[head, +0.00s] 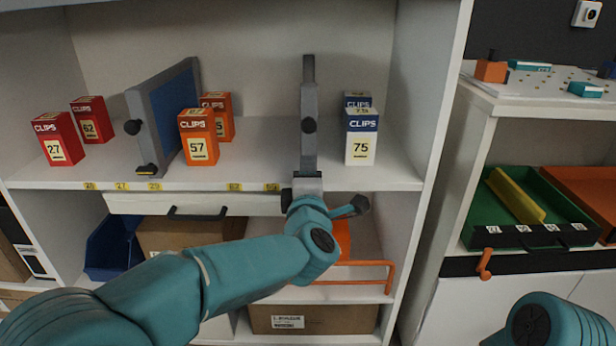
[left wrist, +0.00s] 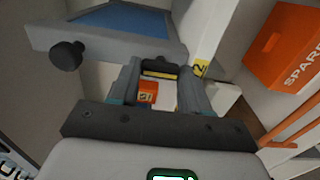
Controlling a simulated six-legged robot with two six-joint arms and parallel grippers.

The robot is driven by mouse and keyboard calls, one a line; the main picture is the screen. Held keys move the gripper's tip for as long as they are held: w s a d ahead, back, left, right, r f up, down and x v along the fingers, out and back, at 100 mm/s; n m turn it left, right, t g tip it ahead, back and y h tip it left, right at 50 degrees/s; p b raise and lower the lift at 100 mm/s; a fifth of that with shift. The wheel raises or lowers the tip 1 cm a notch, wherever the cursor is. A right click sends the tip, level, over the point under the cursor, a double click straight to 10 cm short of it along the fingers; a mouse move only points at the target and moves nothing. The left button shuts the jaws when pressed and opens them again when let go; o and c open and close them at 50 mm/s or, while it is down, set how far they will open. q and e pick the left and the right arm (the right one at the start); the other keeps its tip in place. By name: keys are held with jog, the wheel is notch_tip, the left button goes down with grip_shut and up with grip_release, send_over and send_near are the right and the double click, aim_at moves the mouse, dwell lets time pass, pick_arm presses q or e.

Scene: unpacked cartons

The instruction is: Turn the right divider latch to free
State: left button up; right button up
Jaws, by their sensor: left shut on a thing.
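The right divider (head: 308,95) stands on the shelf, a grey panel seen nearly edge-on with a black knob on its front. My left gripper (head: 306,182) is at its foot, at the shelf's front edge, and hides the latch in the head view. In the left wrist view my left gripper (left wrist: 160,67) has its fingers on either side of the dark right divider latch (left wrist: 160,60), shut on it. How far the latch is turned cannot be told. My right gripper is out of view; only part of my right arm shows at the lower right.
The left divider (head: 181,100), with a blue face, stands farther left. Red boxes (head: 58,139), orange boxes (head: 198,138) and white-blue boxes (head: 361,136) stand on the shelf. A green tray (head: 483,215) is at the right. An orange rail (head: 389,278) lies below.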

pick_arm(q)
jog(key=o, duration=1.1)
jog(key=shift+c, duration=0.2)
jog(key=shift+s, duration=0.1)
jog(key=s+p, duration=0.3)
jog(key=s, duration=1.3)
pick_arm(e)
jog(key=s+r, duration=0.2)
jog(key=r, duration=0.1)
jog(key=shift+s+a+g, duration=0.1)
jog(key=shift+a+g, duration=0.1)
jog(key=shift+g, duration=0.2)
